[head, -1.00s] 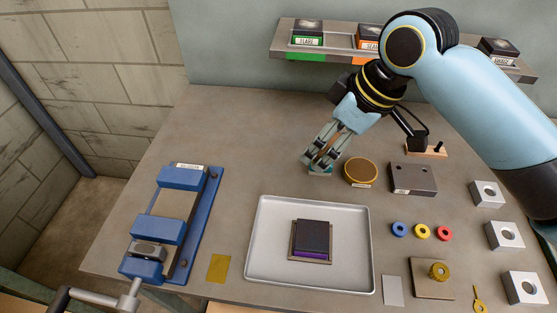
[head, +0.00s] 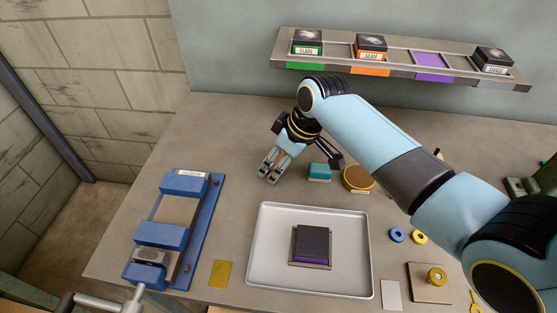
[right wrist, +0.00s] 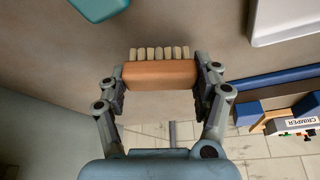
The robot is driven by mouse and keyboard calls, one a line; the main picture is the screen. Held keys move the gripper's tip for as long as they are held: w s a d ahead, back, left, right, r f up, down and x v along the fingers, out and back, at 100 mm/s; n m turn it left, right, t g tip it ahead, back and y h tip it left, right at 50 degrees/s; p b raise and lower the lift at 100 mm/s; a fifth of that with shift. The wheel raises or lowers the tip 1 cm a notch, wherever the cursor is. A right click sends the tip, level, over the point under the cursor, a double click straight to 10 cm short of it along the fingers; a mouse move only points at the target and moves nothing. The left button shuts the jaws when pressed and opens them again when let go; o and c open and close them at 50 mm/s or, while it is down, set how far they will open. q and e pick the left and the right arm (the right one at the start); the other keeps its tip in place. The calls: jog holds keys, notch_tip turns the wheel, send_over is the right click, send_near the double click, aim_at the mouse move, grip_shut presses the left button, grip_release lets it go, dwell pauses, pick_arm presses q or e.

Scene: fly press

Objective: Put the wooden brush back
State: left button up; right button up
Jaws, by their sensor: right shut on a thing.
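The wooden brush (right wrist: 160,73) is an orange-brown block with a row of pale bristles along one long side. It lies across between the fingers of my right gripper (right wrist: 163,80), which is shut on its two ends. In the head view my right gripper (head: 268,176) points down over the back left of the bench, left of a teal block (head: 320,171). The brush is hard to make out there, and I cannot tell its height above the bench. My left gripper is not in view.
A white tray (head: 262,276) with a dark-and-purple block (head: 312,243) stands in front. A blue clamp fixture (head: 160,232) is at the left. A round wooden-topped tin (head: 358,177) sits right of the teal block. A shelf rack (head: 400,72) holds labelled boxes. The bench behind my gripper is clear.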

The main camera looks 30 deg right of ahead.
jog(key=shift+f, duration=0.45)
jog(key=shift+f, duration=0.1)
jog(key=o, duration=1.1)
jog(key=shift+o, duration=0.2)
jog(key=v, duration=1.2)
